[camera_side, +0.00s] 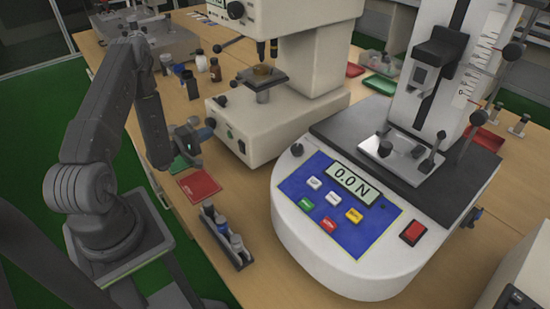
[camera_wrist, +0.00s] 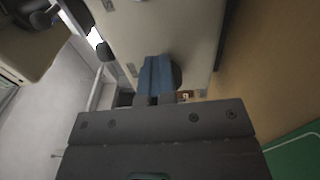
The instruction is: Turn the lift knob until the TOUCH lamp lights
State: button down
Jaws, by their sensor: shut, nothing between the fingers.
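My gripper (camera_side: 198,128) is at the left side of the cream bench tester (camera_side: 272,125), low near its base. Its blue fingers, also in the wrist view (camera_wrist: 156,76), are together and empty. A dark round knob (camera_wrist: 177,75) shows just beside and partly behind the fingers in the wrist view; I cannot tell whether they touch it. In the side view, dark knobs (camera_side: 222,101) sit on the tester's left side near the gripper. A small green spot (camera_side: 230,133) shows on the base front. I cannot make out a lamp marked TOUCH or whether one is lit.
A large force tester (camera_side: 300,215) reading 0.0 N stands at the right. A red tray (camera_side: 200,186) and a dark holder with small items (camera_side: 226,237) lie in front of my gripper. Small bottles (camera_side: 215,70) stand behind it. Bare bench lies between the red tray and the testers.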

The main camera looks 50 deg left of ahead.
jog(key=shift+w+d+m+h, duration=0.2)
jog(key=shift+w+m+h, duration=0.15)
jog(key=shift+w, duration=0.2)
jog(key=shift+d+f, duration=0.1)
jog(key=shift+d, duration=0.2)
jog(key=shift+s+a, duration=0.1)
jog(key=shift+s, duration=2.95)
